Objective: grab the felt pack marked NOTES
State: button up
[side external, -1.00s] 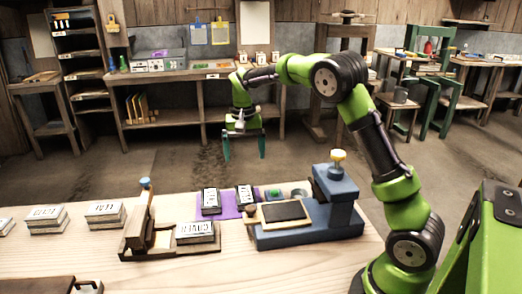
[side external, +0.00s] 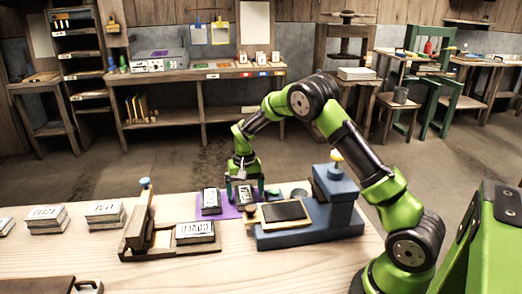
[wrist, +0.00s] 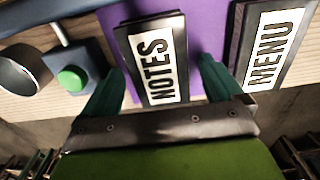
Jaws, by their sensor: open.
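The pack marked NOTES (wrist: 155,58) is a dark slab with a white label. It lies on a purple mat (wrist: 205,25) and, in the side view, is the right one of two packs (side external: 246,195) there. My gripper (wrist: 162,68) is open, with one teal finger on each side of the NOTES pack near its end. In the side view, my gripper (side external: 245,192) is low over the mat. I cannot tell whether the fingers touch the pack.
A pack marked MENU (wrist: 270,45) lies beside the right finger in the wrist view. A green button (wrist: 72,79) and a metal cup (wrist: 22,72) are on the left. In the side view, a blue press (side external: 335,205) stands right of the mat and a wooden jig (side external: 140,230) left.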

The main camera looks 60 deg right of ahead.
jog(key=shift+f, duration=0.2)
jog(key=c, duration=1.2)
jog(key=shift+r, duration=0.1)
